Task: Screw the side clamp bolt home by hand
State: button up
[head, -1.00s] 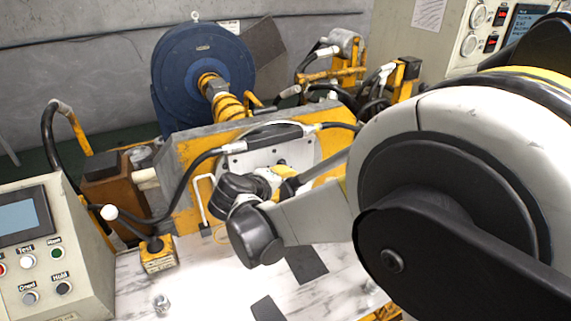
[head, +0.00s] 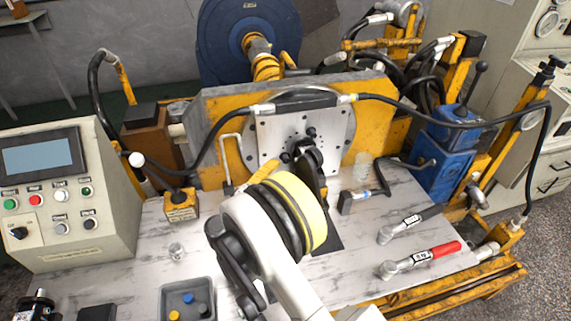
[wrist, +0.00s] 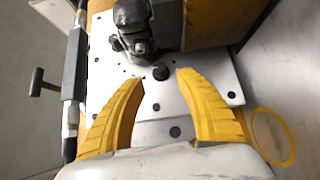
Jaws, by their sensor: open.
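The mounting plate (head: 262,140), pale metal with several dark holes, stands upright on the yellow fixture; it fills much of the wrist view (wrist: 210,92). A dark round bolt head or hole (wrist: 160,73) shows on the plate between my fingertips, apart from both. I cannot tell whether it is the side clamp bolt. A dark grey metal body (wrist: 133,22), perhaps part of the motor, juts out above it. My gripper (wrist: 160,79) has two yellow fingers spread wide, with nothing held. In the head view my arm largely hides the gripper in front of the plate.
Two torque wrenches (head: 428,258) lie on the bench at right, one red-handled. A grey tray (head: 188,286) holds small parts at front left. A control box (head: 70,190) stands left, a blue unit (head: 448,150) right. A hose (head: 405,103) crosses above the plate.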

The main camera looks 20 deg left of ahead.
aim_at(284, 159)
jog(key=b+x, duration=0.1)
jog(key=x, duration=0.4)
jog(key=shift+w+d, duration=0.1)
jog(key=shift+w, duration=0.3)
grip_shut()
